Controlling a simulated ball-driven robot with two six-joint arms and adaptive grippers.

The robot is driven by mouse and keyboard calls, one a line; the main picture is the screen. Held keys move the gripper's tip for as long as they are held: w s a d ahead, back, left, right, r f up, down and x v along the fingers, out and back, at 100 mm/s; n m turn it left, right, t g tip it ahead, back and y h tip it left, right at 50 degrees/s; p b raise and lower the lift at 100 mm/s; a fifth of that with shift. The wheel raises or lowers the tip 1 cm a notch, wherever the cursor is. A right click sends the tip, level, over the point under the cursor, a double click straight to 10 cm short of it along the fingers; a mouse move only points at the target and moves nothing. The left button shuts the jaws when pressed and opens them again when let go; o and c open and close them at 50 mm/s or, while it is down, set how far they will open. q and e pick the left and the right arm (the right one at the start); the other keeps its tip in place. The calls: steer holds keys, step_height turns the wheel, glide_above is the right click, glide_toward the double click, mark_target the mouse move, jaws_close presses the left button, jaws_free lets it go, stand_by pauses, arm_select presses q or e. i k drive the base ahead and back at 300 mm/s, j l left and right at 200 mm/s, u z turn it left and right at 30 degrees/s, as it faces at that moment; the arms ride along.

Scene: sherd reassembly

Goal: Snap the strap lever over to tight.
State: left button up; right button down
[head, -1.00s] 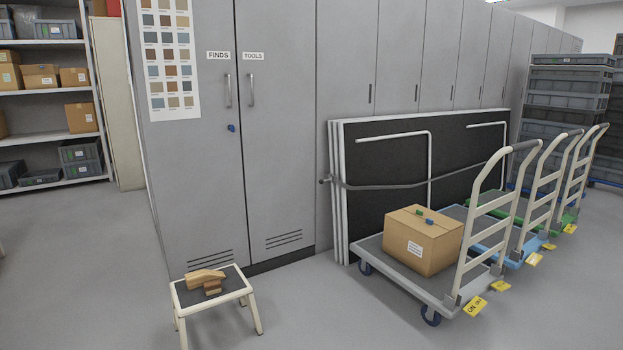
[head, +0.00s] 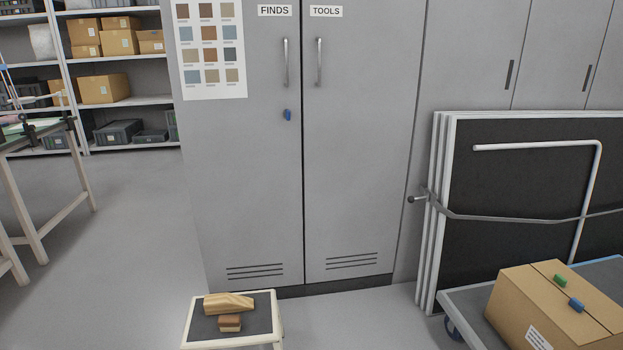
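A grey strap (head: 520,218) runs across the folded black panels (head: 490,170) leaning on the cabinets at the right. At its left end, by the panels' edge, a small dark lever with a round knob (head: 411,199) sticks out to the left. I cannot tell from here how tight the strap is. Neither of my grippers shows in the head view.
A cart (head: 462,303) with a cardboard box (head: 555,310) stands before the panels at the lower right. A trestle table (head: 38,200) is at the left. Floor between stool and cart is clear.

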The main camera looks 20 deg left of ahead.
mark_target(411, 200)
steer(key=i+l+u, duration=0.1)
steer(key=i+u, duration=0.3)
steer(key=i+l+u, duration=0.25)
steer(key=i+u, duration=0.2)
steer(key=i+l+u, duration=0.4)
